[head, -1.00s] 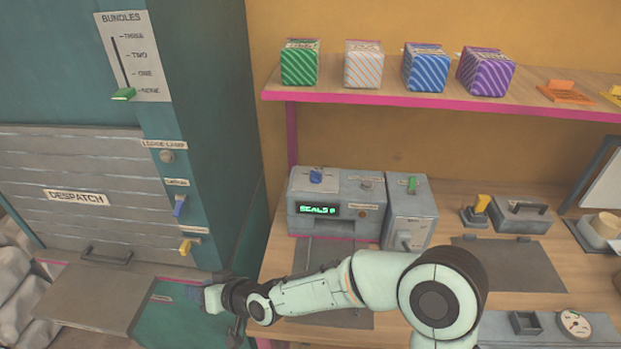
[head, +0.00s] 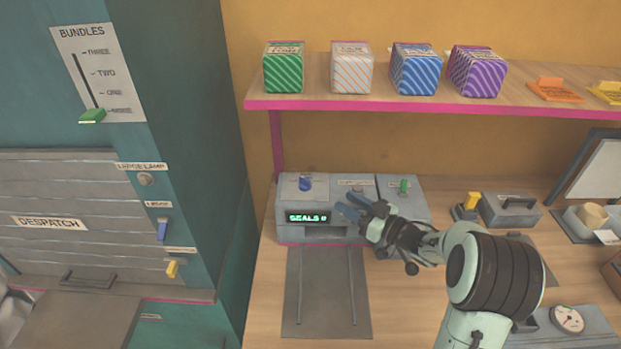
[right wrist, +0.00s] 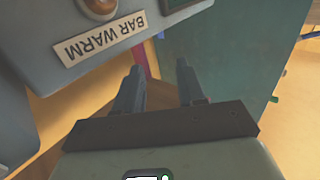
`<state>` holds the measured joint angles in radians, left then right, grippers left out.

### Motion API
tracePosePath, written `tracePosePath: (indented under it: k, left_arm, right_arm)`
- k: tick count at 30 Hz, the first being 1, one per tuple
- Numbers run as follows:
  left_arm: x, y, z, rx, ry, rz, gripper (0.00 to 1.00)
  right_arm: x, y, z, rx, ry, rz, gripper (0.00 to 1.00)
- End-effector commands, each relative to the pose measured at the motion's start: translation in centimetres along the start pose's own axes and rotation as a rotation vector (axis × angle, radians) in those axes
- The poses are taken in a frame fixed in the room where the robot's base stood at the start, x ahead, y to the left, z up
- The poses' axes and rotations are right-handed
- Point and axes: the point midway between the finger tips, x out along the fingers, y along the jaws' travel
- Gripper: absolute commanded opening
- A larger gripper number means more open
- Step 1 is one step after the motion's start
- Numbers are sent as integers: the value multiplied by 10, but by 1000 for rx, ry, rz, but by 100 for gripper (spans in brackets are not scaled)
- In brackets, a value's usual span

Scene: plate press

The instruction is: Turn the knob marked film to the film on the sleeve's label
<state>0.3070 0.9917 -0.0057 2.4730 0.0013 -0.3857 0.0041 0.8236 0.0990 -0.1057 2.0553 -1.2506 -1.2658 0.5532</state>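A grey machine (head: 290,221) with a green "SEALS" display stands on the bench in the head view. Its top has a blue knob (head: 305,184), a grey knob (head: 357,190) with a label, and a green lever (head: 404,186) at the right. Their labels are too small to read, so I cannot tell which is marked film. My right gripper (head: 346,207) is just in front of the machine, right of the display. In the right wrist view its fingers (right wrist: 160,88) are apart with nothing between them. I cannot identify the sleeve. My left gripper is not in view.
Striped green, white, blue and purple boxes (head: 416,70) stand on the shelf (head: 380,105). A "BAR WARM" label (right wrist: 98,48) and orange lamp (right wrist: 100,8) are close to the gripper. A grey mat (head: 328,300) lies before the machine. A teal cabinet (head: 195,120) is at left.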

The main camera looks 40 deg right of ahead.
Motion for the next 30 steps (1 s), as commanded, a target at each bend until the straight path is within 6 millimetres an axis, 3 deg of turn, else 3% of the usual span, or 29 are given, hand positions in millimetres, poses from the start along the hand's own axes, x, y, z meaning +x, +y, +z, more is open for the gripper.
tracePosePath:
  k: [5, 18, 24, 30]
  left_arm:
    - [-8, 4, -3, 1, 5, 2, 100]
    - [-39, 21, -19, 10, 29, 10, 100]
    - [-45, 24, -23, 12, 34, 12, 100]
    - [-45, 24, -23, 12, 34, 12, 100]
  right_arm:
    - [25, -1, -2, 3, 2, -6, 39]
    - [113, -1, -3, 1, 3, -2, 39]
    - [129, -1, -2, 0, 2, -2, 39]
    - [131, -1, 0, -1, 1, -1, 39]
